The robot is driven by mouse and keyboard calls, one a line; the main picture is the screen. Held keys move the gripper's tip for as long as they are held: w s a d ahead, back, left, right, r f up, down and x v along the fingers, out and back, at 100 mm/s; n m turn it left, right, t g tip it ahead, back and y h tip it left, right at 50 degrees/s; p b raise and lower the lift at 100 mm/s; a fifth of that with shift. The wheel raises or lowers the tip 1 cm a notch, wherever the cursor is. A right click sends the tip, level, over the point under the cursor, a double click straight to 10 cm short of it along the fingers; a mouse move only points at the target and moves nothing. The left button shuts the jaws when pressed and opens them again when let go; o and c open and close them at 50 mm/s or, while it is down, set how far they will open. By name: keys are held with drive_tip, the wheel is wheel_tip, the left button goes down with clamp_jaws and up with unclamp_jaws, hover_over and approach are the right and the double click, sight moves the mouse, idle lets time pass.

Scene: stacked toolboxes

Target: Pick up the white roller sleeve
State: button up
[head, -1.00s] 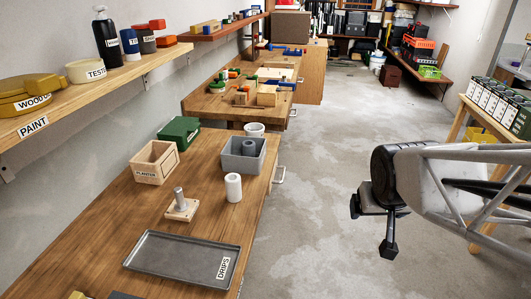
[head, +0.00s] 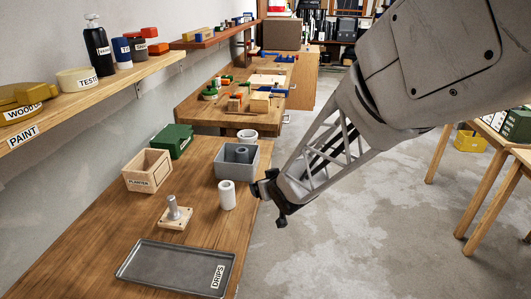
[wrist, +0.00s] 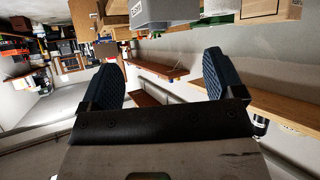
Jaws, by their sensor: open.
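The white roller sleeve (head: 227,195) stands upright on the wooden workbench near its right edge, in front of the grey bin. Its hollow top end shows in the head view. My gripper (head: 268,196) is just to the right of the sleeve, at the bench edge, with a small gap that I cannot measure. In the wrist view my gripper (wrist: 164,80) has its two dark fingers spread wide with nothing between them. The sleeve cannot be made out in the wrist view.
A grey bin (head: 226,170) with a grey cylinder inside stands behind the sleeve. A white cup (head: 247,135), green box (head: 178,139), planter box (head: 147,175) and peg on a wooden base (head: 174,216) are nearby. A DRIPS tray (head: 165,268) lies in front.

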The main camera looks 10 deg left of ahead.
sight(230, 188)
drive_tip(key=a+f+y, duration=0.1)
drive_tip(key=a, duration=0.2)
drive_tip(key=a+f+n+y, duration=0.1)
drive_tip(key=a+f, duration=0.1)
drive_tip(key=a, duration=0.1)
drive_tip(key=a+f+n+y, duration=0.1)
drive_tip(key=a+f, duration=0.1)
drive_tip(key=a, duration=0.2)
drive_tip(key=shift+w, duration=0.25)
drive_tip(key=shift+a, duration=0.1)
drive_tip(key=shift+x, duration=1.25)
drive_tip(key=shift+w+a, duration=0.1)
drive_tip(key=shift+x, duration=2.45)
drive_tip(key=shift+r, duration=0.15)
drive_tip(key=c, duration=1)
